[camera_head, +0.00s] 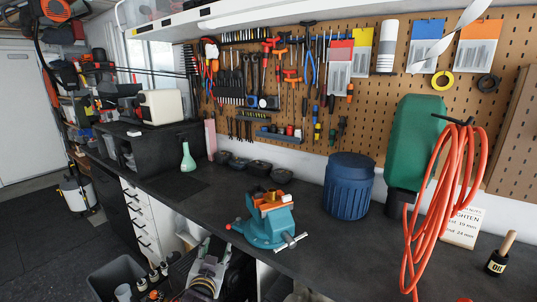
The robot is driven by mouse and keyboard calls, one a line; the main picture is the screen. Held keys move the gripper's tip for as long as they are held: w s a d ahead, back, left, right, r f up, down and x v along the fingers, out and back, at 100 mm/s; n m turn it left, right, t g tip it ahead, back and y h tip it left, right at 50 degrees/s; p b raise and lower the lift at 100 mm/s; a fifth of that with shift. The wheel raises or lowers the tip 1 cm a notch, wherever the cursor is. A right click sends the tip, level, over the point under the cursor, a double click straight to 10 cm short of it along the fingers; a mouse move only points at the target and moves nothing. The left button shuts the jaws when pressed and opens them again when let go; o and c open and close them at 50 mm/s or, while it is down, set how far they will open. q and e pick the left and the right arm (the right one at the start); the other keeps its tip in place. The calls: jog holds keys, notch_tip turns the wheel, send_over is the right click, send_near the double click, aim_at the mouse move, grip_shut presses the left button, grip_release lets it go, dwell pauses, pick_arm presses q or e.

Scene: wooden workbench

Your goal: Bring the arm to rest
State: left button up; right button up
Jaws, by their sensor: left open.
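My left gripper (204,252) shows low in the picture, below the front edge of the workbench (290,215) and in front of the space under it. It is open, and I see nothing held in it. Its fingertips are small and hard to make out against the dark background. It is apart from the teal vise (268,224), which is mounted at the bench's front edge. My right gripper is not in view.
A green bottle (188,158) stands on the left. A grey bin (115,272) is at bottom left.

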pick_arm(q)
jog(key=s+a+f+g, duration=0.2)
jog(key=s+f+g, duration=0.3)
jog(key=s, duration=0.4)
jog(key=s+a+f+n+g, duration=0.1)
jog(key=s+a+f+g, duration=0.15)
jog(key=s+f, duration=0.55)
jog(key=s+a+f+g, duration=0.2)
jog(key=s+f+g, duration=0.35)
jog(key=s, duration=0.45)
notch_tip(320, 180, down, 32)
jog(key=s, duration=0.2)
jog(key=s+a+f, duration=0.2)
jog(key=s+f, duration=0.8)
jog(key=s, duration=0.1)
jog(key=s+a+f+g, duration=0.1)
jog(key=s+a+f, duration=0.1)
jog(key=s+f, duration=0.9)
jog(key=shift+s+a+g, duration=0.15)
jog(key=shift+a+g, duration=0.05)
jog(key=shift+g, duration=0.1)
jog(key=shift+c, duration=0.4)
